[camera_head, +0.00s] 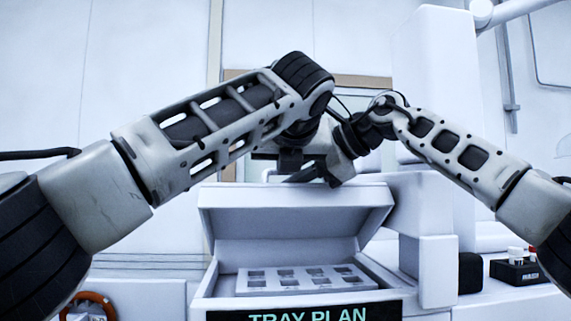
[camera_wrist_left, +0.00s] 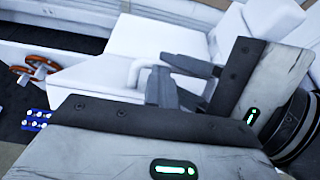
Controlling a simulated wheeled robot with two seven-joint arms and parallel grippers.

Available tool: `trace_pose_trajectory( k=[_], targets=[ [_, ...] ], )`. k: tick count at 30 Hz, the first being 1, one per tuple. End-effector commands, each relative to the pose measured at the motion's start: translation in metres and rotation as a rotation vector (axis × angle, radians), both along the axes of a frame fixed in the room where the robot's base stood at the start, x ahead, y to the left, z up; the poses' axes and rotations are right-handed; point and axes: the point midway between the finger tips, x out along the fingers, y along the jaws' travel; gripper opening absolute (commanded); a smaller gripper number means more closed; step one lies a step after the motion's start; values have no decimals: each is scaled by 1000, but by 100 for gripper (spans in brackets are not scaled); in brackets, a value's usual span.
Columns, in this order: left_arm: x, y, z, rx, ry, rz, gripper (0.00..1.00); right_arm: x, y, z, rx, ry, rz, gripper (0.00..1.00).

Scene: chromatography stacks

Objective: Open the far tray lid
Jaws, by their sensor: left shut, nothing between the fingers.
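A white tray box (camera_head: 208,288) stands at the front middle of the head view, with its lid (camera_head: 290,222) raised and tilted back. Inside lies a pale plate (camera_head: 300,291) with several square wells. A white bar handle shows by the lid's upper edge; in the left wrist view the handle (camera_wrist_left: 136,68) stands on a white surface. My left gripper (camera_head: 298,176) is shut and empty just above the lid's top edge; its dark fingers (camera_wrist_left: 158,84) are near the handle, contact unclear. My right arm reaches the same spot from the right; its fingers are largely hidden.
A "TRAY PLAN" sign (camera_head: 306,314) fronts the box. White blocks (camera_head: 436,268) stand close on its right, with a black rack (camera_head: 517,271) of small vials beyond. An orange ring (camera_head: 88,304) is at lower left. Both arms crowd together above the lid.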

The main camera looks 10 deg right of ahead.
Motion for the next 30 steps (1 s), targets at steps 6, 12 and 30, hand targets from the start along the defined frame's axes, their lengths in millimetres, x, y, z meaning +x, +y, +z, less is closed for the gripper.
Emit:
trace_pose_trajectory(
  k=[6, 12, 30],
  targets=[
    [4, 5, -3, -4, 2, 11, 0, -4, 0, -3, -9, 11, 10, 22],
    [5, 5, -3, -3, 3, 12, 0, -21, -24, 13, -5, 5, 6, 22],
    [3, 3, -5, -1, 11, 9, 0, -73, -85, 58, 21, -8, 9, 22]
  ],
)
